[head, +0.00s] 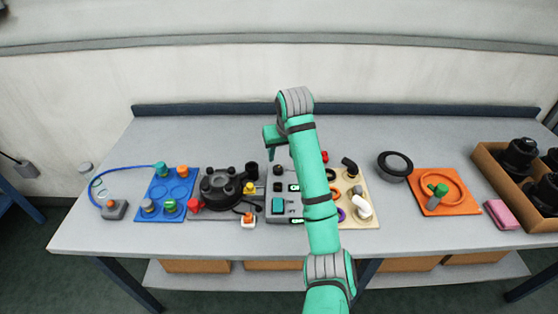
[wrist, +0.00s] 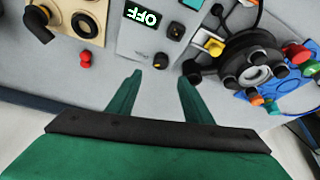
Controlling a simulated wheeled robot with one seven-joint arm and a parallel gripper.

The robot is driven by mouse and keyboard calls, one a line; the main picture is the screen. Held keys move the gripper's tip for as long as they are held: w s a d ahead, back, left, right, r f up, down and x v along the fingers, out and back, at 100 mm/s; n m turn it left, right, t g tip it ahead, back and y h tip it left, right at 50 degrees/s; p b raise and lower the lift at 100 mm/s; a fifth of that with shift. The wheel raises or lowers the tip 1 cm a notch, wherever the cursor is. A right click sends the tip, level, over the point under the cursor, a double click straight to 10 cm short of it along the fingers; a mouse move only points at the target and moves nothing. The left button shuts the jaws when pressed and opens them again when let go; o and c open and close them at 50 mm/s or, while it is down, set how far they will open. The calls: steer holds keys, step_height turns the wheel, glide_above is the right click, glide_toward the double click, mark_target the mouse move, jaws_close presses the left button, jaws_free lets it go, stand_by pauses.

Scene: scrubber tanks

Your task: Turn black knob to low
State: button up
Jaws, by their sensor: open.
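A light grey control panel (head: 286,212) stands mid-table with small displays and a teal button (head: 278,205). In the wrist view, one display (wrist: 143,16) reads OFF, upside down. A small black knob (wrist: 176,31) sits beside that display. Another black knob (wrist: 160,60) sits at the panel's far edge, also visible in the head view (head: 280,168). I cannot read any setting marks on either knob. My gripper (wrist: 160,77) is open and empty, its fingers apart, with the far-edge knob just beyond and between the fingertips in the picture. The arm covers part of the panel's right side in the head view.
A black round fixture (head: 222,187) and a blue board (head: 166,192) stand left of the panel. A beige board (head: 368,212) with pipe fittings is close on its right. The table behind the panel is clear.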

mark_target(278, 168)
steer(key=x, duration=0.9)
steer(key=shift+a, duration=0.35)
steer(key=shift+w+f, duration=0.2)
steer(key=shift+f, duration=0.05)
steer(key=shift+d+f, duration=0.3)
steer(key=shift+f, duration=0.1)
steer(key=shift+a, duration=0.1)
steer(key=c, duration=1.1)
